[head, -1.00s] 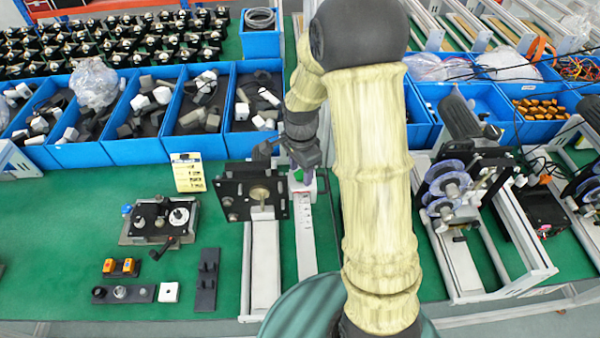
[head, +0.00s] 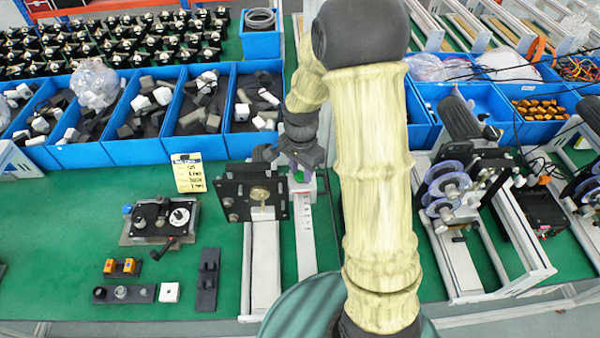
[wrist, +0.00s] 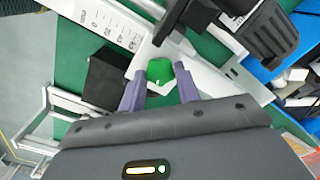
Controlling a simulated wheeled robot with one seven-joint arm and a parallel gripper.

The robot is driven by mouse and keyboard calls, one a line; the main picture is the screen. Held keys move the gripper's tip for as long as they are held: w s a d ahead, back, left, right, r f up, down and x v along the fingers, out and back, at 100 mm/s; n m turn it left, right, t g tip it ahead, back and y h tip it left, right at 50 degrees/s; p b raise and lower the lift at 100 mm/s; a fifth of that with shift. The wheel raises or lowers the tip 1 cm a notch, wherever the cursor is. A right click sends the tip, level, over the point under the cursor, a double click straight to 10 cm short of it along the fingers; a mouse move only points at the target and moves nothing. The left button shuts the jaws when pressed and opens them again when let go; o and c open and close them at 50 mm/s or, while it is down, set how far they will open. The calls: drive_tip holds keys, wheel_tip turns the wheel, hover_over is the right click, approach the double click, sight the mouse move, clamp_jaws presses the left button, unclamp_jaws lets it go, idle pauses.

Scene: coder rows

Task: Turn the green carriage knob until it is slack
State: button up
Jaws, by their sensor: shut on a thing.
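The green carriage knob (wrist: 184,77) shows in the wrist view between the two purple fingers of my gripper (wrist: 163,84). My gripper is shut on it. A small bit of green also shows under my gripper (head: 299,176) in the head view, where the wrist hides most of it. The knob sits on a pale carriage (head: 306,192) on a white rail (head: 304,235) with printed scale marks. A black plate fixture (head: 252,192) stands just left of the carriage. I cannot tell from these frames how tight the knob is.
A black device with a dial (head: 160,219) lies left on the green bench (head: 60,225). A yellow card (head: 188,173) stands behind it. Orange switches (head: 120,267) and a black stand (head: 207,280) are in front. Blue bins (head: 140,150) line the back. A reel machine (head: 448,190) stands right.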

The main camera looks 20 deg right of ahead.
drive_tip(key=n+p, duration=0.1)
drive_tip(key=n, duration=0.4)
drive_tip(key=shift+r, duration=0.1)
drive_tip(key=shift+n, duration=1.2)
drive_tip(key=shift+n+p, duration=0.3)
drive_tip(key=shift+p, duration=0.05)
drive_tip(key=shift+n, duration=0.5)
drive_tip(key=n+p, duration=0.3)
drive_tip(key=n, duration=0.3)
drive_tip(key=shift+r, duration=0.2)
drive_tip(key=n+p, duration=0.1)
drive_tip(key=n, duration=0.1)
drive_tip(key=shift+f+n, duration=0.15)
drive_tip(key=shift+n, duration=0.25)
drive_tip(key=o, duration=0.9)
drive_tip(key=shift+o, duration=0.2)
